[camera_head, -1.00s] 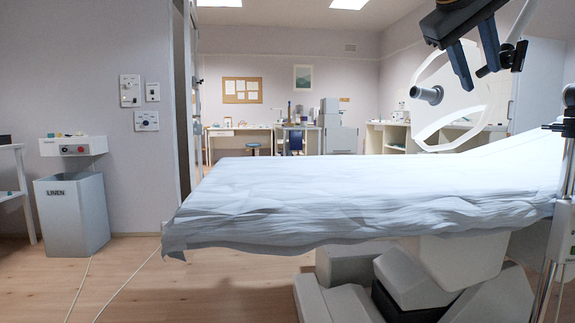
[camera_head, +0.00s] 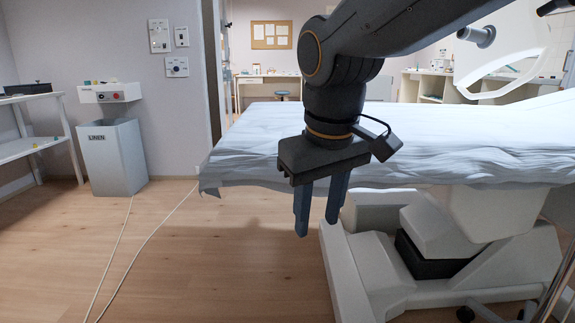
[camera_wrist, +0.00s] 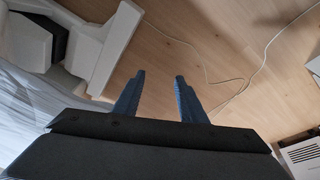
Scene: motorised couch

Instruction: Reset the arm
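My gripper (camera_head: 318,207) hangs in front of the couch in the head view, with its two blue fingers pointing down. The fingers are apart and nothing is between them. In the wrist view the gripper (camera_wrist: 160,80) also shows its fingers spread over bare wood floor. The couch (camera_head: 440,145) carries a crumpled pale blue sheet and stands on a white base (camera_head: 375,285). My arm hides part of the couch and the back wall.
A white shelf (camera_head: 40,145) is at the far left. Cables (camera_head: 125,235) cross the floor. The floor at the front left is otherwise clear.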

